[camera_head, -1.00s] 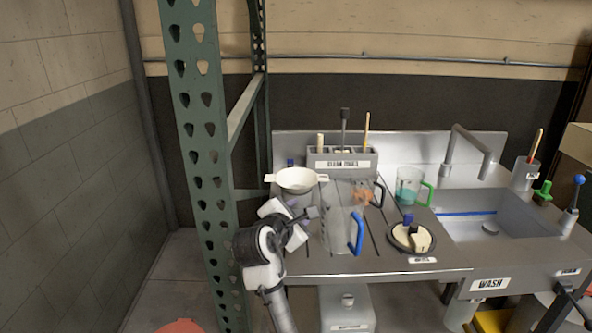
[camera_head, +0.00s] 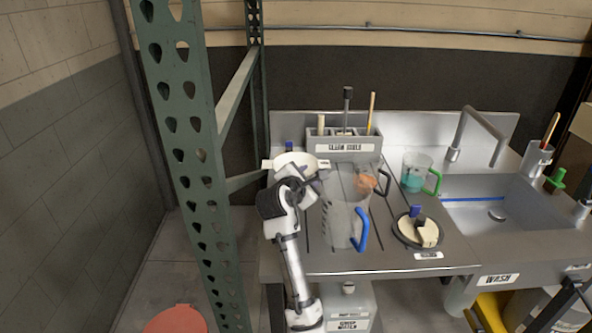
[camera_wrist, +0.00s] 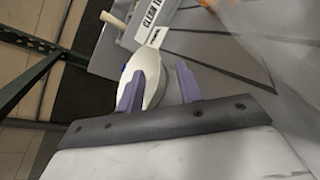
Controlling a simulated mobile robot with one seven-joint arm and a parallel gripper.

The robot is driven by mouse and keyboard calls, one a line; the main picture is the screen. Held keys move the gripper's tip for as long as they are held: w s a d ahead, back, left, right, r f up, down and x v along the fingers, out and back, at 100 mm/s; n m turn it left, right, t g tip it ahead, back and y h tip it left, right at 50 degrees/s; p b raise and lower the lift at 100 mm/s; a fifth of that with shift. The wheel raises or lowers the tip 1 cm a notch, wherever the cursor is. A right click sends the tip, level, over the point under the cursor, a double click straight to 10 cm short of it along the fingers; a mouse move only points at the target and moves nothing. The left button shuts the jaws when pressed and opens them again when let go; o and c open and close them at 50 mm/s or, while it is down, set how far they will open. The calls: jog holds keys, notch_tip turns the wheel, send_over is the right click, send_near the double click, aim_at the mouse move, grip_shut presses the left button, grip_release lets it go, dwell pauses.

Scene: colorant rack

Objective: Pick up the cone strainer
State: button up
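The cone strainer (camera_head: 284,161) is a white, wide-rimmed bowl with flat side tabs, at the left end of the steel counter in the head view. My arm covers its front right part. In the wrist view the strainer (camera_wrist: 150,66) lies just ahead of my gripper (camera_wrist: 159,88), one tab pointing up the picture. The two purple fingers are apart. The left finger overlaps the bowl in the picture and the right finger is beside its edge. I cannot tell whether either touches it. In the head view my gripper (camera_head: 308,186) is at the strainer's near right side.
A clear pitcher with a blue handle (camera_head: 361,229) stands close to the right. A tool holder (camera_head: 345,147) is behind. A green-handled jug (camera_head: 416,171) and a round lidded item (camera_head: 418,230) stand farther right, before the sink. A green rack post (camera_head: 190,150) rises at left.

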aim_at(310, 174)
jog(key=p+x, duration=0.1)
jog(key=x, duration=0.3)
jog(key=shift+w+a+r+p, duration=0.15)
jog(key=shift+a+p, duration=0.05)
jog(key=shift+p, duration=0.2)
jog(key=shift+w+d+f, duration=0.25)
jog(key=shift+w+f, duration=0.1)
jog(key=shift+w, duration=0.2)
jog(key=shift+c, duration=0.5)
grip_shut()
